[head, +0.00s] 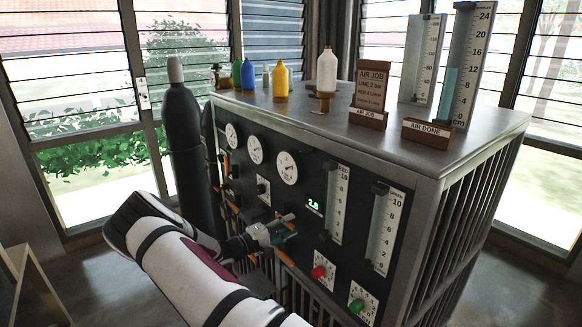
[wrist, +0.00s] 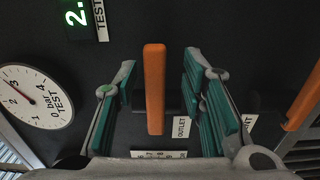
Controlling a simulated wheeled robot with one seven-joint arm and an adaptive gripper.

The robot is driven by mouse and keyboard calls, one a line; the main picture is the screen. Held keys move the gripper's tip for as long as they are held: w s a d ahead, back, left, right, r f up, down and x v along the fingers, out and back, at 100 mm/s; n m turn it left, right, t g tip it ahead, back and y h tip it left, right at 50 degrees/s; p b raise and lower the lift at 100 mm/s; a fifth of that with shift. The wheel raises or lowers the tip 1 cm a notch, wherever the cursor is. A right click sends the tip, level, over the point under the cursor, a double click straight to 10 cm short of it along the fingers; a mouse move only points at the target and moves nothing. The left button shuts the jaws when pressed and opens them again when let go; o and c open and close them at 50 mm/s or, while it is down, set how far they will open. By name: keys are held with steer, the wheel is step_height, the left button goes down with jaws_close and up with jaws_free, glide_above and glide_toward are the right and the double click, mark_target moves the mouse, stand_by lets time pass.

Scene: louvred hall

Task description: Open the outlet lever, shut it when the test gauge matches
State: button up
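The outlet lever (wrist: 154,90) is an orange bar on the black panel, upright in the wrist view, with the OUTLET label (wrist: 182,127) beside it. My gripper (wrist: 158,95) is open, its green-padded fingers on either side of the lever with a visible gap on each side. In the head view my gripper (head: 274,234) is at the panel front and mostly hides this lever. The test gauge (wrist: 35,95) is a white dial marked bar TEST; its needle seems to lie between 2 and 3. The green display reads 2.8 in the head view (head: 315,206).
Another orange lever (wrist: 302,98) is near the VENT label (wrist: 247,122). The panel also has two tube flowmeters, a red knob (head: 318,272) and a green knob (head: 357,305). Bottles and an AIR JOB sign (head: 371,88) stand on the cabinet top. A dark cylinder (head: 185,130) stands left.

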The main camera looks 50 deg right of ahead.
steer(key=shift+r, duration=0.1)
steer(key=shift+w+a, duration=0.15)
steer(key=shift+a, duration=0.3)
steer(key=shift+v, duration=3)
steer(key=shift+r, duration=0.1)
steer(key=v, duration=1.2)
steer(key=shift+r, duration=0.1)
